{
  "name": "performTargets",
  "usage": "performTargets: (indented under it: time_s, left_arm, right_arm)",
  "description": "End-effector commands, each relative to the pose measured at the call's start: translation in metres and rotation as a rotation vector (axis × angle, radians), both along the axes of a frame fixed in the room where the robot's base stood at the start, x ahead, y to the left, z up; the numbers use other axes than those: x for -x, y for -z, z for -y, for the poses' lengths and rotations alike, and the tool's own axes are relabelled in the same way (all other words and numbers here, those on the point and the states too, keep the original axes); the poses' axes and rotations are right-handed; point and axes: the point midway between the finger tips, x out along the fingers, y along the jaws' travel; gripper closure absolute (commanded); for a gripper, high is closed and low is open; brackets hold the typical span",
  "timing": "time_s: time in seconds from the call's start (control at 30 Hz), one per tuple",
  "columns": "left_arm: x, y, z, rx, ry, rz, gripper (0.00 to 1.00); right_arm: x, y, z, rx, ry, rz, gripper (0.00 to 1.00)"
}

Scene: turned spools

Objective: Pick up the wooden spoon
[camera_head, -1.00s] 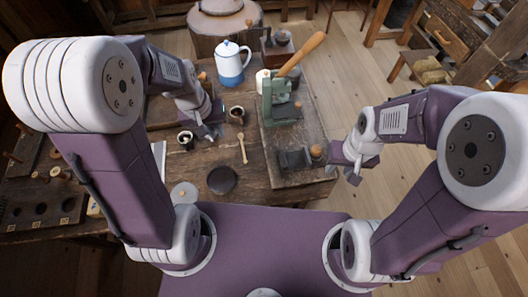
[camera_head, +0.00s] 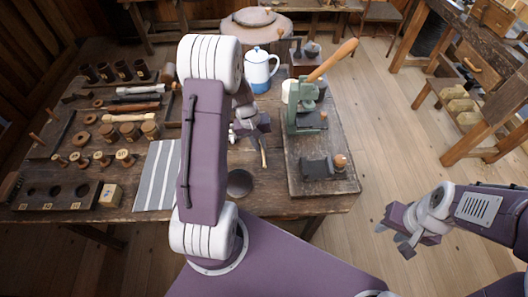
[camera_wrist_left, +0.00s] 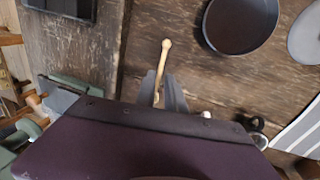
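The wooden spoon (camera_head: 263,158) lies on the wooden table, partly hidden by my left arm in the head view. In the left wrist view the spoon (camera_wrist_left: 164,57) shows its pale rounded end, and its stem runs back between the fingers. My left gripper (camera_head: 260,141) is over the spoon; in the left wrist view its two fingers (camera_wrist_left: 162,92) stand apart, one on each side of the stem. I cannot tell whether they touch it. My right gripper (camera_head: 392,239) is open and empty, over the floor to the right of the table.
A dark round dish (camera_head: 240,184) is close to the spoon. A green press (camera_head: 305,118) stands on a board to the right. A blue and white pot (camera_head: 259,70) stands behind. A striped cloth (camera_head: 156,176) and several small turned wooden pieces lie to the left.

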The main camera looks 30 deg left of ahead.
Motion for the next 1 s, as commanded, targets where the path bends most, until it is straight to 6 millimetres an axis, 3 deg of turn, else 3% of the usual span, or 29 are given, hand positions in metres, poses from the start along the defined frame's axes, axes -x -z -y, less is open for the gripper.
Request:
performTargets:
  time_s: [0.17, 0.43, 0.9, 0.97, 1.0]
  left_arm:
    - [-0.001, 0.013, 0.002, 0.000, 0.001, 0.000, 0.86]
    - [-0.005, 0.057, 0.008, 0.001, 0.000, -0.001, 0.86]
    - [-0.006, 0.061, 0.008, -0.001, 0.001, 0.001, 0.86]
    - [-0.006, 0.060, 0.008, -0.001, 0.001, 0.001, 1.00]
    - [-0.006, 0.060, 0.008, -0.001, 0.001, 0.001, 1.00]
  right_arm:
    - [0.000, 0.002, 0.000, 0.000, 0.000, 0.000, 0.63]
    - [0.000, 0.007, 0.000, 0.000, 0.000, 0.000, 0.63]
    - [0.000, 0.008, 0.000, 0.000, 0.000, 0.000, 0.63]
    - [0.000, 0.008, 0.000, 0.000, 0.000, 0.000, 0.63]
    - [0.000, 0.008, 0.000, 0.000, 0.000, 0.000, 0.63]
